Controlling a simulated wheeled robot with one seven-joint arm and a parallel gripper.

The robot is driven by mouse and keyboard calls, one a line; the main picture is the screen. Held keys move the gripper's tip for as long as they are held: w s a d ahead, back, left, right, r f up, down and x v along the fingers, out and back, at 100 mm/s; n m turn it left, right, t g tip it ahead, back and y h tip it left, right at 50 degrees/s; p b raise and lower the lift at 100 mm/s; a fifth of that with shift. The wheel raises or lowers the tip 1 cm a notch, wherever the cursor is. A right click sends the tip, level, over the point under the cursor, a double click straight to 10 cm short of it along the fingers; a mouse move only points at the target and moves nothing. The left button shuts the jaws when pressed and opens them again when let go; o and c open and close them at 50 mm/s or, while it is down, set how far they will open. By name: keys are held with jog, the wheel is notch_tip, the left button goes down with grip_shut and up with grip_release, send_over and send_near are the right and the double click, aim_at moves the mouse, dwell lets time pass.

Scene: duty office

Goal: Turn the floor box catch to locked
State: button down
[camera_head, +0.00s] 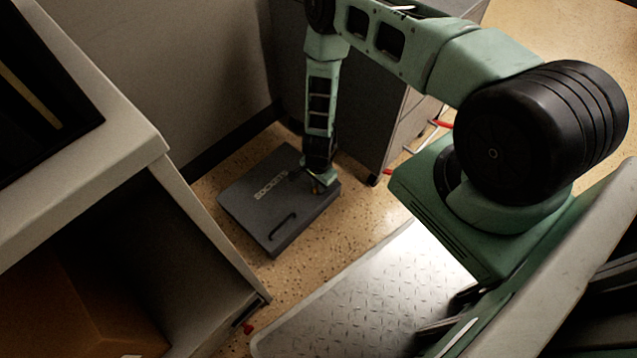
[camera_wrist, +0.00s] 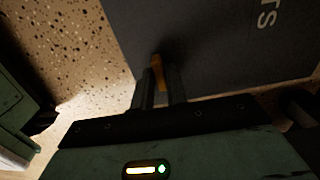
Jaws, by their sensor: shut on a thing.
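The floor box (camera_head: 252,207) is a low dark grey box on the speckled floor, with pale lettering and a black handle on its lid. Its lid also fills the upper right of the wrist view (camera_wrist: 215,45). The catch (camera_wrist: 157,68) is a small orange-yellow piece near the edge of the lid. My gripper (camera_wrist: 160,90) is shut on the catch, its two dark fingers on either side of it. In the head view my gripper (camera_head: 318,184) points down at the box's right side. The catch's lower part is hidden between the fingers, and I cannot read its lock marking.
A grey cabinet on casters (camera_head: 395,125) stands just behind and right of the box. A pale desk or shelf unit (camera_head: 150,150) stands at the left, with a brown carton (camera_head: 75,310) inside. A wall rises behind the box. Speckled floor (camera_head: 375,208) is clear at the box's right.

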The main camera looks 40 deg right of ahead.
jog(key=c, duration=1.4)
grip_release()
jog(key=shift+f, duration=0.1)
notch_tip(320, 180, up, 18)
jog(key=p, duration=0.6)
jog(key=shift+f+p, duration=0.25)
jog(key=shift+p, duration=0.15)
